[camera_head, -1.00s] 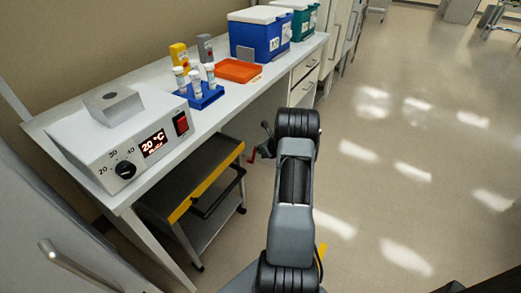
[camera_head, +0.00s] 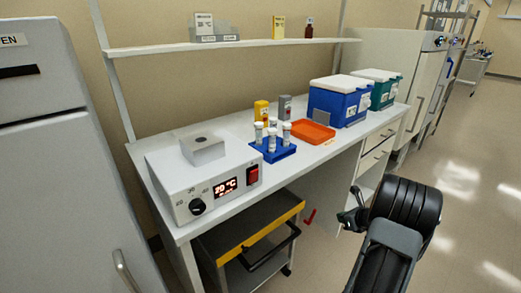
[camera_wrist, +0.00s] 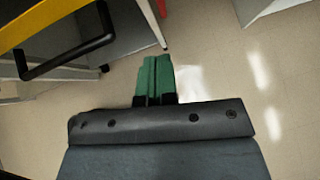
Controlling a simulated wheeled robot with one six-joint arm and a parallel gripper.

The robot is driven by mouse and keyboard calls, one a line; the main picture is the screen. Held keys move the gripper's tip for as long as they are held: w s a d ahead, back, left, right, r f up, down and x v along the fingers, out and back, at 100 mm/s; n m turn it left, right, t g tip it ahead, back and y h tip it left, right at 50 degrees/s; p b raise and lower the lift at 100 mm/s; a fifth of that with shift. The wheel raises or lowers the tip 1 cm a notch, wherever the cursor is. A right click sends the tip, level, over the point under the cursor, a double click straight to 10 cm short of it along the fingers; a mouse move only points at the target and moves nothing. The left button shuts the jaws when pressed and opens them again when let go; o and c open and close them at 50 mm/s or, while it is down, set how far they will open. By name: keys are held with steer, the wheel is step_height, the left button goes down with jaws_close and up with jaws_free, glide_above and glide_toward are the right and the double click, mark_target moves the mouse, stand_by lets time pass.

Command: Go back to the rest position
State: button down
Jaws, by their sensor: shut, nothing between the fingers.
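My gripper (camera_wrist: 155,78) shows in the wrist view, its two green fingers together with nothing between them. They point over bare floor, beside the low cart (camera_wrist: 70,40) with the yellow edge and black handle.
On the bench stand a heater block (camera_head: 205,180) reading 20 °C, a blue tube rack (camera_head: 272,152), an orange tray (camera_head: 311,132), a blue cooler (camera_head: 338,103) and a teal cooler (camera_head: 383,92). A shelf (camera_head: 240,44) hangs above. The floor at right is clear.

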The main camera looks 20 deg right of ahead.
steer(key=s+a+f+n+g+y, duration=0.1)
steer(key=s+a+n+g+y, duration=0.1)
steer(key=s+a+n, duration=0.4)
steer(key=s+a+r+n+g+p, duration=0.1)
steer(key=a+r+n+g+p, duration=0.4)
steer(key=a+r+n, duration=0.6)
steer(key=s+a+r+n+h+p, duration=0.1)
steer(key=s+a+r+n+p, duration=0.2)
steer(key=a+r+n+p, duration=0.2)
steer(key=s+a+r+n+h+p, duration=0.2)
steer(key=s+a+r+n+p, duration=0.2)
steer(key=a+r+n, duration=0.8)
step_height(320, 180, up, 6)
steer(key=a+p, duration=0.1)
steer(key=p, duration=0.1)
steer(key=shift+f+t+h+p, duration=0.15)
steer(key=shift+t+h+p, duration=0.15)
